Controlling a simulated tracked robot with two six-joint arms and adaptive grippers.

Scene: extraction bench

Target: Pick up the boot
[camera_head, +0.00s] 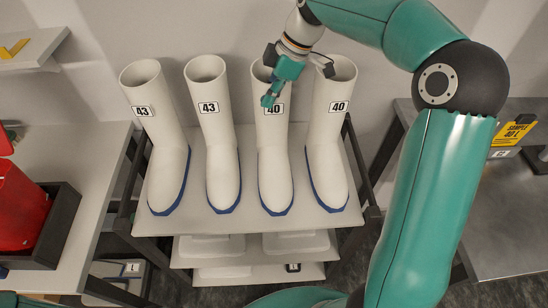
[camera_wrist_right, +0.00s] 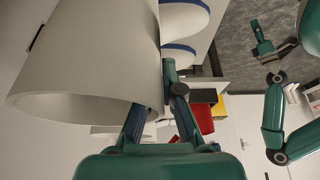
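Four white boots with blue soles stand upright on a rack shelf (camera_head: 245,222). From the left they are the first boot (camera_head: 163,155), the second boot (camera_head: 220,150), the third boot (camera_head: 273,165) and the fourth boot (camera_head: 328,150), labelled 43, 43, 40 and 40. My right gripper (camera_head: 270,98) is at the top of the third boot, partly covering its opening and label. In the right wrist view that boot's shaft (camera_wrist_right: 95,50) is large; my open fingers straddle its rim, one at the opening, one outside. A gripper, seemingly my left, shows small there (camera_wrist_right: 262,42); its fingers are unclear.
A red container (camera_head: 20,208) sits in a dark tray on the left table (camera_head: 95,165). The wall is close behind the boots, which stand near each other.

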